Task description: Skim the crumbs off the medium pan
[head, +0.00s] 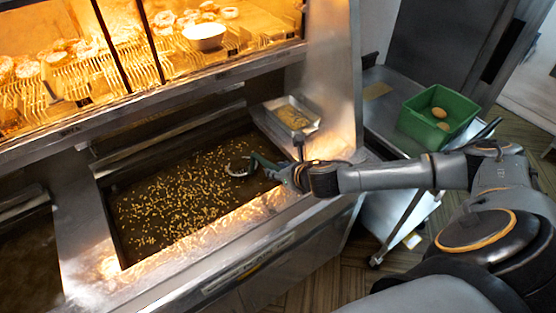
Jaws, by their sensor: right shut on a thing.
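The pan (128,237) is a wide vat of dark oil sunk in the steel range. Many small yellow crumbs (185,200) float across its surface, densest in the middle and toward the front. My right gripper (287,174) reaches in from the right, over the pan's right edge, and is shut on the skimmer (262,161). The skimmer's round head (240,167) is at the oil surface near the right side of the pan. I cannot tell how deep it sits or whether crumbs lie in it. My left gripper is not in view.
A small metal tray (314,127) with yellowish bits stands at the pan's back right corner. Another vat (25,255) lies at the left. A lit warming cabinet (95,75) with fried food is behind. A green crate (410,122) with brown items stands on a side table at right.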

